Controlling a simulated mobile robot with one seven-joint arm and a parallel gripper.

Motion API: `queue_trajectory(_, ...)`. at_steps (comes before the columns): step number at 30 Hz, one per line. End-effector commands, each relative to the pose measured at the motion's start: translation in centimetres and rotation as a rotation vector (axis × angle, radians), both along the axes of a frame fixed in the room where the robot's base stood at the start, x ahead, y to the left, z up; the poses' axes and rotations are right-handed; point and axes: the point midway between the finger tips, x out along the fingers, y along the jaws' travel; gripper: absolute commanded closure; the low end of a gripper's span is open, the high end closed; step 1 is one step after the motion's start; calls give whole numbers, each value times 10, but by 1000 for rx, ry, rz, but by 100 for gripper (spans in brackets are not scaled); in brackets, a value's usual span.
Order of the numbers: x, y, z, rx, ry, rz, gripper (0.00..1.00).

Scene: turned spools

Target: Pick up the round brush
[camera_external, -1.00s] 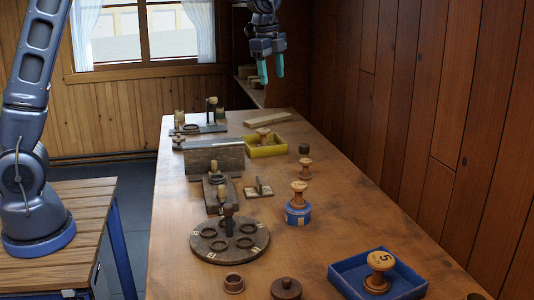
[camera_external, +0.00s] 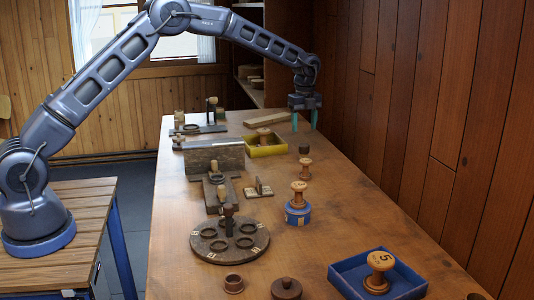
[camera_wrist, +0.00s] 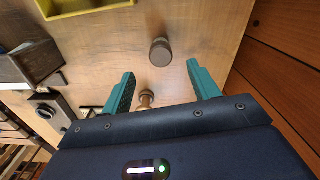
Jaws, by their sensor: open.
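A small dark round piece (camera_external: 304,149), which looks like the round brush, stands on the table near the right side, beyond a wooden spool. In the wrist view it is a short cylinder (camera_wrist: 160,52) with a brown end and a greyish band. Bristles cannot be made out. My gripper (camera_external: 304,121) is above it, open and empty, fingers pointing down. In the wrist view the fingers of my gripper (camera_wrist: 161,74) are spread on either side, and the round piece shows between and slightly beyond their tips, apart from both.
A wooden spool (camera_external: 305,170) stands close to the round piece, on the near side. A yellow tray (camera_external: 268,152) with a spool in it lies to the left. A blue tin (camera_external: 298,216) under another spool and a blue tray (camera_external: 343,283) are nearer. The wood-panelled wall (camera_external: 420,110) borders the right.

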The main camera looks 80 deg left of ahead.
Motion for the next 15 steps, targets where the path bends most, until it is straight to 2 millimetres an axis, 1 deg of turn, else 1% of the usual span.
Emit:
queue_trajectory(5,1,2,-11,-2,3,-5,39)
queue_trajectory(12,0,2,-43,-1,4,-4,39)
queue_trajectory(15,1,2,-54,-1,3,-4,39)
